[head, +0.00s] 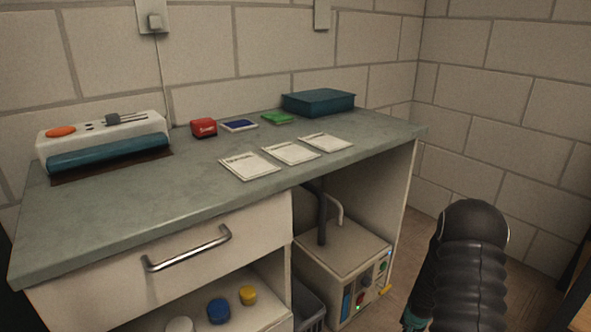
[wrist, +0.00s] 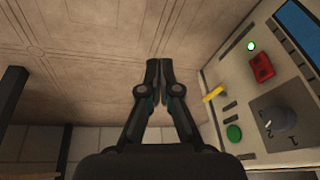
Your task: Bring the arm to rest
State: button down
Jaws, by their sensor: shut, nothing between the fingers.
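My gripper (wrist: 158,72) shows in the wrist view with its two fingers together and nothing between them. It points toward pale panelled surfaces, beside the front of a control box (wrist: 207,125). In the head view my dark arm rises at the lower right, right of the workbench, and the gripper's fingers are not clearly visible there.
The workbench (head: 110,215) carries a sealer-like machine (head: 105,140), a red box (head: 203,128), several white packets (head: 250,165) and a teal case (head: 318,102). The control box (head: 340,250) stands under the bench, left of my arm. A block wall (head: 500,120) closes the right side.

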jog(key=s+a+r+n+p, duration=0.1)
jog(key=s+a+r+n, duration=0.1)
jog(key=s+a+r, duration=0.4)
jog(key=s+a+r+n+t+p, duration=0.1)
jog(key=s+a+r, duration=0.6)
jog(key=s+r, duration=0.7)
jog(key=s+a+r+n+t+y+p, duration=0.1)
jog(key=s+a+r+n, duration=0.2)
jog(key=r, duration=2.5)
jog(key=s+a, duration=0.4)
jog(key=s, duration=0.3)
jog(key=shift+a+n+p, duration=0.2)
jog(key=shift+n+p, duration=0.1)
jog(key=shift+s, duration=0.1)
